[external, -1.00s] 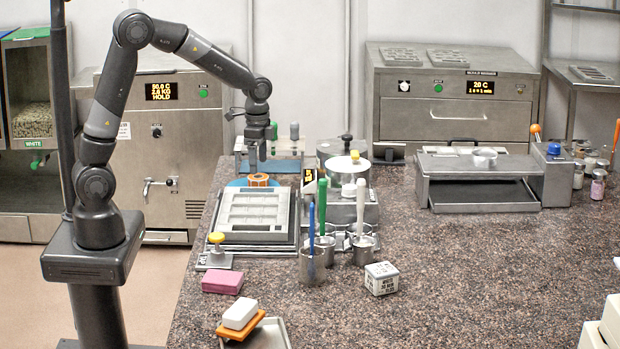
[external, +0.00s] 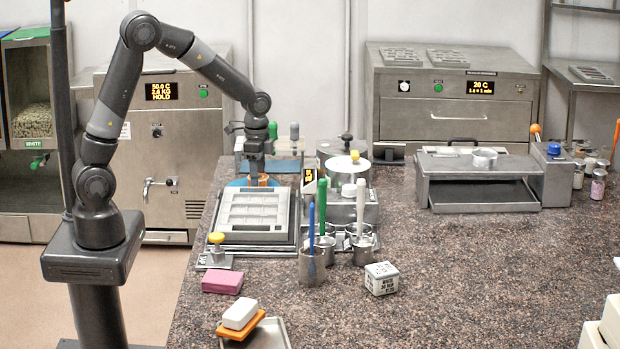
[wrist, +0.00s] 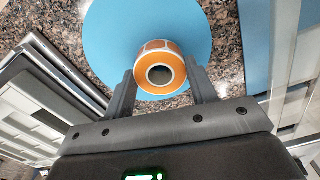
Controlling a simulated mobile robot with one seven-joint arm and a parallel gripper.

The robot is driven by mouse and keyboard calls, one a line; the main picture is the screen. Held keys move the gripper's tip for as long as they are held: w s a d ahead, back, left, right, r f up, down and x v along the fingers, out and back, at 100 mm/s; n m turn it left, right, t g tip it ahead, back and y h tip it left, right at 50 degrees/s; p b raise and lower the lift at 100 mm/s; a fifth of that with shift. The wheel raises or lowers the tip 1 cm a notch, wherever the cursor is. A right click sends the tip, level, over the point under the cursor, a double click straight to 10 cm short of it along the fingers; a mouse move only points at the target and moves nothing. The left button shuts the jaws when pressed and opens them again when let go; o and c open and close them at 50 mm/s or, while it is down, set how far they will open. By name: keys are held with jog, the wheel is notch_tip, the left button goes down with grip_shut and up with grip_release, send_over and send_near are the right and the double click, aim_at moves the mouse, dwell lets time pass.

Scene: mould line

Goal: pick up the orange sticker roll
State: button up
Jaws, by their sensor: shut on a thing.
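The orange sticker roll (wrist: 160,52) sits on a round blue mat (wrist: 105,40), with its hollow core facing the wrist camera. My gripper (wrist: 160,88) is shut on the roll, with one finger on each side of it. In the external view, my gripper (external: 257,181) points down over the mat (external: 236,183), and part of the orange roll (external: 263,180) shows beside the fingers. Whether the roll is clear of the mat cannot be told.
A grey mould tray (external: 253,212) lies just in front of the mat. A rack with green and grey handles (external: 272,145) stands behind it. A metal pot (external: 338,152) is to the right, and cups holding spatulas (external: 313,268) stand nearer.

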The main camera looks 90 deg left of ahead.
jog(key=shift+c, duration=1.1)
jog(key=shift+r, duration=0.1)
